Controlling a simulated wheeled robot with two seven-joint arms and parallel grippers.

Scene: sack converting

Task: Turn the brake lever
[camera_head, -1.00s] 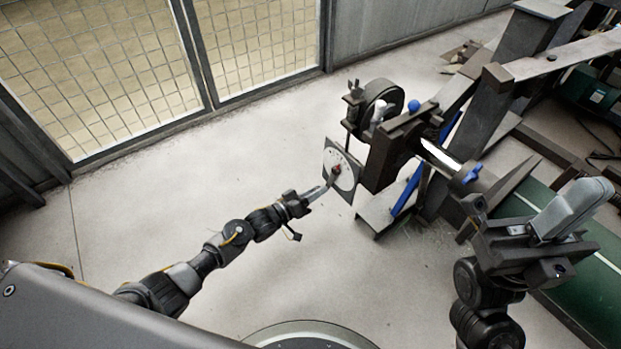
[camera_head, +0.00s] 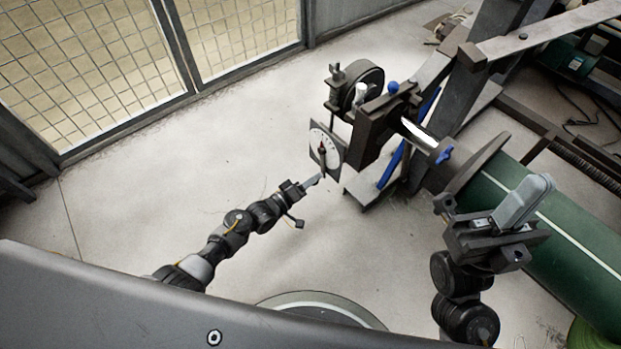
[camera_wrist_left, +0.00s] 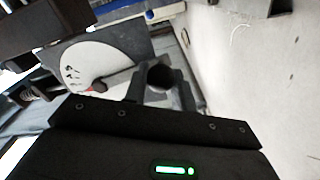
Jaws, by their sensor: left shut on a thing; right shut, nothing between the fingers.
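The brake lever (camera_head: 323,166) is a short dark arm with a red part, mounted on a white dial (camera_head: 318,139) on a square plate of the machine. In the head view it points down from the dial. My left gripper (camera_head: 315,181) is at the lever's lower end and shut on it. In the left wrist view, the dial (camera_wrist_left: 88,62), the red part and a dark round knob (camera_wrist_left: 160,75) show just beyond my gripper; the fingers partly hide the grip. My right gripper (camera_head: 523,203) is shut and empty, raised in front of the green roll.
The machine's dark frame and shaft (camera_head: 420,135) stand right of the dial, with blue handles. A green roll (camera_head: 580,222) lies at right. A mesh fence (camera_head: 85,65) stands at back left. The floor (camera_head: 180,165) between is clear.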

